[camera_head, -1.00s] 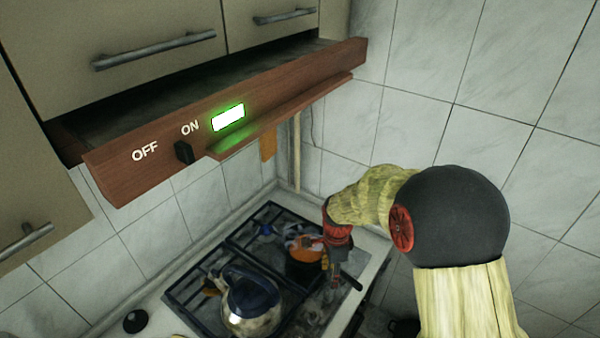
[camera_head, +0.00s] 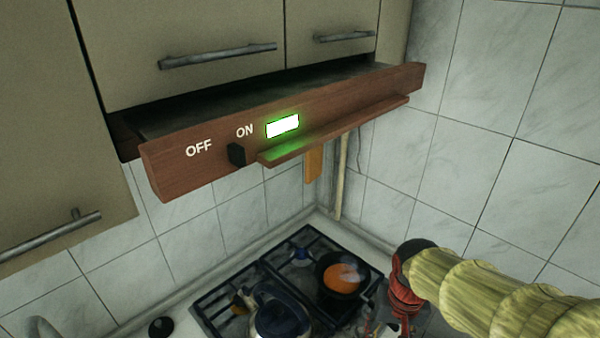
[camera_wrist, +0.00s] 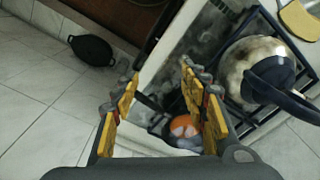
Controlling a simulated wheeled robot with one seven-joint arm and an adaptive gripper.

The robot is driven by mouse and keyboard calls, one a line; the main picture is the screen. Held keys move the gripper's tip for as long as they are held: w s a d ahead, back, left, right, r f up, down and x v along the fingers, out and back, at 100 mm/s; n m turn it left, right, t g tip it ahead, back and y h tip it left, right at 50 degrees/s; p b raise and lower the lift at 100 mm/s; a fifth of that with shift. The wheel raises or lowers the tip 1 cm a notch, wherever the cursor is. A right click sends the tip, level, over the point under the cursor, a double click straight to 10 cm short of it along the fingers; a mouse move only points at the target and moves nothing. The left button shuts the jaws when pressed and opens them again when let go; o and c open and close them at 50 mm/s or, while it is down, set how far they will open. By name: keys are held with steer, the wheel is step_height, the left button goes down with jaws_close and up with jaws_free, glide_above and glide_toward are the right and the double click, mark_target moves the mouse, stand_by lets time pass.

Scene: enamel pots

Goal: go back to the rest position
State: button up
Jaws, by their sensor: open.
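My gripper (camera_wrist: 158,82) is open and empty in the wrist view, its yellow-padded fingers well apart. In the head view my arm comes in from the right, and the gripper is partly cut off at the bottom edge, right of the stove. A dark pot with orange contents (camera_head: 342,279) stands on the back right of the gas stove (camera_head: 232,291), clear of my gripper. The orange contents (camera_wrist: 183,127) also show in the wrist view, partly hidden behind a finger.
A kettle (camera_head: 281,318) stands on the stove; it also shows in the wrist view (camera_wrist: 245,62). A black pan (camera_wrist: 91,50) is on the tiled floor. The wooden hood edge (camera_head: 200,172), with a lit green panel, juts out above. Tiled wall rises at the right.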

steer(key=s+r+n+t+b, duration=0.1)
steer(key=s+r+t+b, duration=0.3)
steer(key=s+r, duration=0.3)
steer(key=shift+s+n+t+b, duration=0.15)
steer(key=shift+n+t+b, duration=0.25)
steer(key=shift+b, duration=0.3)
stand_by(1.3)
